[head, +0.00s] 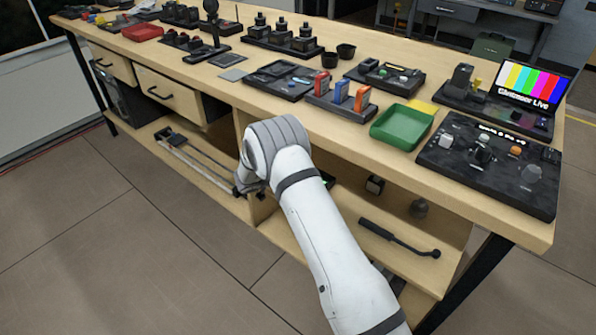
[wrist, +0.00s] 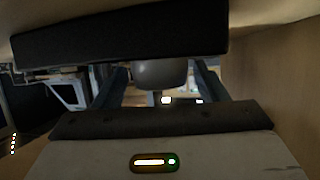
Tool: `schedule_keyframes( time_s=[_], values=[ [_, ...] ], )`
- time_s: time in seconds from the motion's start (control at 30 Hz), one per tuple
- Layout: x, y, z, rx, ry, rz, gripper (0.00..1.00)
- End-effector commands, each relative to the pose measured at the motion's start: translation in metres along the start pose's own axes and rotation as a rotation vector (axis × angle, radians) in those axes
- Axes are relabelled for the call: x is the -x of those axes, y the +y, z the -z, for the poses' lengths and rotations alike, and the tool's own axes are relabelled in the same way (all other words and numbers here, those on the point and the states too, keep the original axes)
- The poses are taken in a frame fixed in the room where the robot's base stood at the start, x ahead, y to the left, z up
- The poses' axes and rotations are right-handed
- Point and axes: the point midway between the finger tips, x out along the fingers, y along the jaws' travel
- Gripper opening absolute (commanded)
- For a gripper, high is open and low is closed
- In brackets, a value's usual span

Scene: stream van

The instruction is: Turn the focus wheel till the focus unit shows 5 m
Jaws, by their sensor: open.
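A grey rounded part (wrist: 162,73) hangs below a dark bar (wrist: 115,38) in the wrist view; it may be the focus wheel, but I cannot tell. My gripper (wrist: 160,97) is open, one finger to each side of that part; I cannot tell whether either touches it. No "5 m" or other distance reading is legible, and I cannot identify the focus unit. In the head view my arm reaches to the bench's front edge, and its bent wrist hides the gripper. A small green glow (head: 327,183) shows beside my wrist under the benchtop.
The wooden benchtop (head: 385,145) carries a green tray (head: 401,127), a black control panel (head: 485,187) and a color-bar screen (head: 532,87). Below, a dark handled tool (head: 400,240) lies on the shelf. A pale wall (wrist: 260,65) is close on the right in the wrist view.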

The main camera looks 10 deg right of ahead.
Motion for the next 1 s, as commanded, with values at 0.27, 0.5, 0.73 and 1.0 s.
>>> schedule_keyframes(
  time_s=[0.27, 0.5, 0.73, 1.0],
  values=[
    [0.021, -0.001, 0.002, 0.001, 0.000, 0.003, 0.66],
    [0.062, -0.001, 0.001, 0.001, 0.000, 0.003, 0.66],
    [0.078, 0.000, 0.000, 0.000, 0.000, 0.000, 0.66],
    [0.078, 0.000, 0.000, 0.000, 0.000, 0.000, 0.66]
  ],
)
